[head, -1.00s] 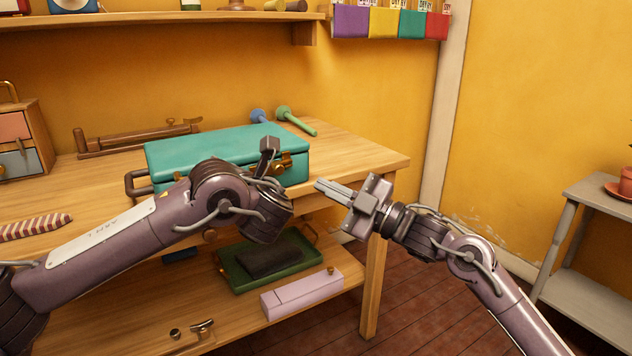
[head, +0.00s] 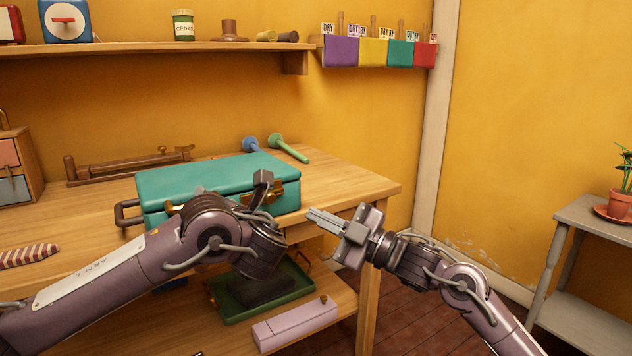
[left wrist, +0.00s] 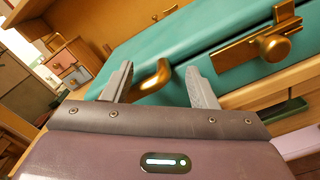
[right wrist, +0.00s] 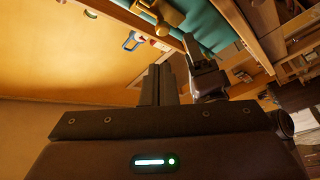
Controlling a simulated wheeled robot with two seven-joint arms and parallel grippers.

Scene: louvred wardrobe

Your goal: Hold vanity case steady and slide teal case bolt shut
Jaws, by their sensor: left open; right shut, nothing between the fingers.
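The teal case (head: 215,178) lies closed on the wooden workbench. Its brass bolt (head: 277,190) is on the front near the right end; in the left wrist view the bolt (left wrist: 245,52) has a round knob. I cannot tell how far the bolt is slid. My left gripper (left wrist: 158,68) is open at the case front, with a brass handle (left wrist: 152,80) showing between its fingers; contact is unclear. In the head view my left arm hides part of the case front. My right gripper (head: 312,214) is shut and empty, just right of the case corner, apart from the bolt.
A brown clamp-like tool (head: 130,165) lies behind the case, and two mallets, blue (head: 250,144) and green (head: 290,148), lie at the back. A green tray (head: 240,300) and a pink box (head: 295,325) sit on the lower shelf. The benchtop's right end is clear.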

